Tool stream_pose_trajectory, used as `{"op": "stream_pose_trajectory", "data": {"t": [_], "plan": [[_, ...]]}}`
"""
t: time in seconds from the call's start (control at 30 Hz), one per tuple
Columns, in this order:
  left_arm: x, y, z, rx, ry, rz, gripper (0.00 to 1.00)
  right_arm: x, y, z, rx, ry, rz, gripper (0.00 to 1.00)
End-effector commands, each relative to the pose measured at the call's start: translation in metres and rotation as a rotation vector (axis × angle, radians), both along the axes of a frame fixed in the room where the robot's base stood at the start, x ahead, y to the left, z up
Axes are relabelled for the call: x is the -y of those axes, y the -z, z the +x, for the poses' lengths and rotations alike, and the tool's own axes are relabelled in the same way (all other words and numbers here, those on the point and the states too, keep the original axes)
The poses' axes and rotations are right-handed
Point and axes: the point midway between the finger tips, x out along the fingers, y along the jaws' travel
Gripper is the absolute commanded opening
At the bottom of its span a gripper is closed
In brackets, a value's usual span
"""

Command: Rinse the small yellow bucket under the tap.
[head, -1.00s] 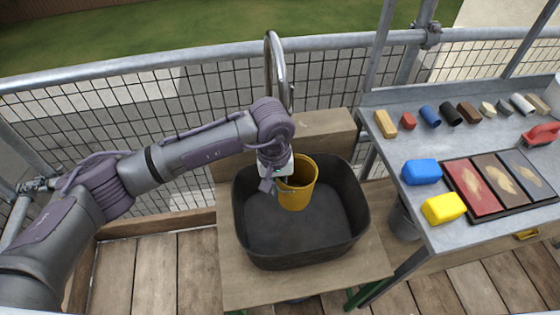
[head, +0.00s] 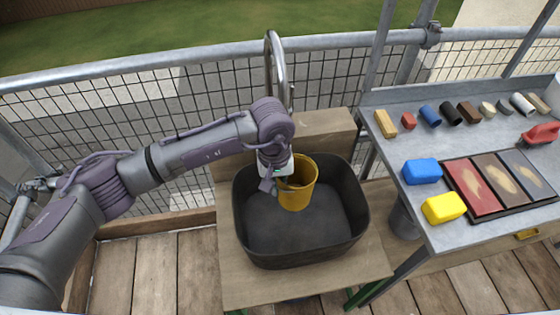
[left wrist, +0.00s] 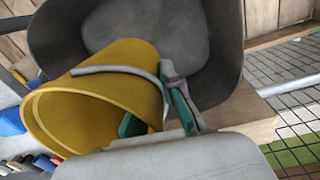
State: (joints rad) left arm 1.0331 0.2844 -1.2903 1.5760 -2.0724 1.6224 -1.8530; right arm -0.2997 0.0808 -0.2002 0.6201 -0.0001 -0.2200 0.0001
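The small yellow bucket (head: 299,190) is in the dark tub, its open top facing up. The left wrist view shows its yellow side (left wrist: 125,75) with a thin grey handle across it. My left gripper (head: 276,184) is at the bucket's left side. In the left wrist view, the green-padded fingers (left wrist: 157,114) bracket the bucket's side and appear shut on it. The tap (head: 271,60) is a curved metal pipe behind the bucket; no water shows. The bucket's inside bottom is hidden. My right gripper is not in view.
The dark tub (head: 300,257) sits on a wooden stand (head: 240,292), its front part empty. A grey workbench at right (head: 440,235) holds a blue sponge (head: 422,172), a yellow sponge (head: 443,208), sample boards and several small pieces. A mesh railing runs behind.

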Motion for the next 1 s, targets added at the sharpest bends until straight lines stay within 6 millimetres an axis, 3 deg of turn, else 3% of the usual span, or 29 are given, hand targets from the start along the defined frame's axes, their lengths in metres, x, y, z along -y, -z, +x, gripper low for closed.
{"op": "stream_pose_trajectory", "data": {"t": [0.33,1.0], "plan": [[0.001,-0.004,-0.003,0.001,0.001,-0.001,0.00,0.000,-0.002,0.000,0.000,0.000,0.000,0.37],[0.016,-0.040,-0.046,0.001,0.002,-0.001,0.00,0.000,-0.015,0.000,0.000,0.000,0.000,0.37]]}}
